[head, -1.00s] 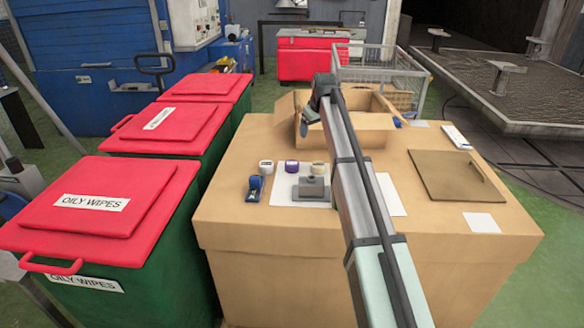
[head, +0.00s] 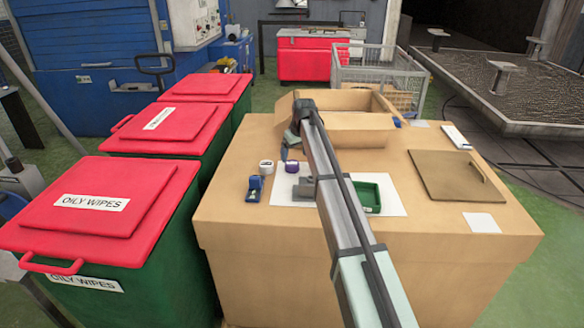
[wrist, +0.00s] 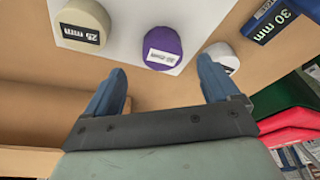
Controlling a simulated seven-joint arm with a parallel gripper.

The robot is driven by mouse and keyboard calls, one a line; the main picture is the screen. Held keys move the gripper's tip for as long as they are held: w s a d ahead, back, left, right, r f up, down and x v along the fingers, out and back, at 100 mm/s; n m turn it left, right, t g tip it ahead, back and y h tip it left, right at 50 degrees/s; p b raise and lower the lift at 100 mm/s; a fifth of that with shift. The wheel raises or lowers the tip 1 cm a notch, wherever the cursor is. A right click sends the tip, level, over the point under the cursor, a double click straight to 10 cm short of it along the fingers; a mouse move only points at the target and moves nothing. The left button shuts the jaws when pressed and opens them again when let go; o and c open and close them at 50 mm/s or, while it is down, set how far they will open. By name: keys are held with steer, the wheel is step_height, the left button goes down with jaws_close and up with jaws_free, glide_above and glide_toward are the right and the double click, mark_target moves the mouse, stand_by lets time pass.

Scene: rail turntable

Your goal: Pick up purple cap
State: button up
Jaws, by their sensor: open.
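The purple cap (head: 291,168) stands on the white sheet on the cardboard-coloured table, beside a white cap (head: 266,167). In the wrist view the purple cap (wrist: 163,47) lies ahead of my gripper (wrist: 162,66), roughly centred between the fingertips. The blue fingers are apart with nothing between them. A cream cap (wrist: 83,22) marked 25 mm is left of the purple cap, and a white cap (wrist: 222,57) is right of it. In the head view my gripper (head: 287,152) is just behind the purple cap; my arm hides the cream cap.
A blue item (head: 254,189) is at the left, with a grey block (head: 303,187) in front of the purple cap. A green tray (head: 371,195) is right of my arm. An open cardboard box (head: 345,138) stands behind. Red-lidded bins (head: 110,205) line the left.

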mark_target(292, 164)
steer(key=shift+x, duration=2.6)
steer(key=shift+s+a, duration=0.15)
steer(key=c, duration=1.1)
step_height(292, 164, up, 9)
steer(key=shift+f, duration=0.1)
steer(key=s+d+r, duration=0.1)
steer(key=s+d, duration=0.1)
steer(key=s, duration=0.2)
steer(key=s+d+r, duration=0.1)
steer(key=s+d, duration=0.2)
steer(key=s, duration=0.2)
steer(key=s+d+r, duration=0.1)
steer(key=s+d, duration=0.1)
steer(key=s, duration=0.2)
steer(key=shift+s+d+r, duration=0.35)
steer(key=shift+r, duration=0.05)
steer(key=shift+s+f, duration=0.1)
steer(key=shift+s, duration=0.2)
